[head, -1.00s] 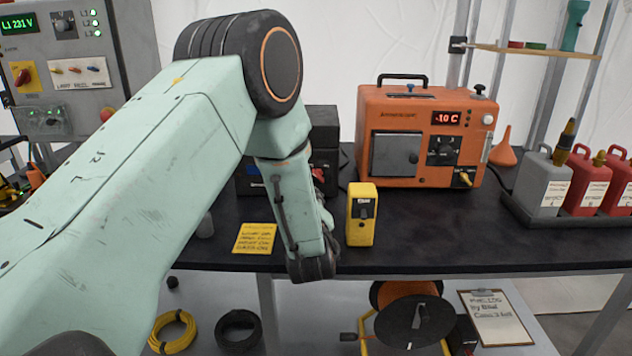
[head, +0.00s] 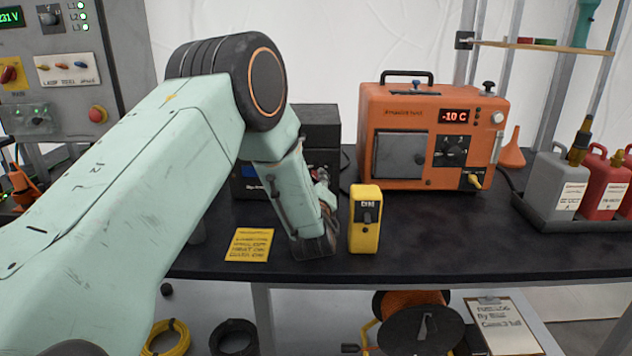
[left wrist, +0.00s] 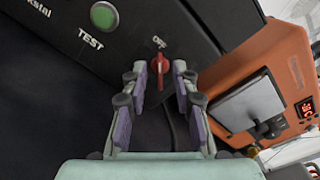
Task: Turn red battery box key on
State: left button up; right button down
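The battery box (head: 318,122) is a dark box on the bench, mostly behind my left arm in the head view. Its black face (left wrist: 60,45) fills the upper left of the left wrist view, with a green TEST button (left wrist: 104,16). The red key (left wrist: 161,62) sits on that face under a small label that seems to read OFF. My left gripper (left wrist: 160,82) is open, with one finger pair on each side of the key. I cannot tell whether the fingers touch it. In the head view my left gripper (head: 325,188) is small and partly hidden. My right gripper is not in view.
A yellow handheld device (head: 365,222) stands close right of my left wrist. An orange unit (head: 405,105) reading -10 C stands behind it. A yellow note (head: 249,245) lies on the black bench (head: 440,235). A tray of jugs (head: 545,212) is at the right.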

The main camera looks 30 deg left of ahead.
pick_arm(q)
jog(key=shift+w+a, duration=0.3)
jog(key=shift+w, duration=0.2)
grip_shut()
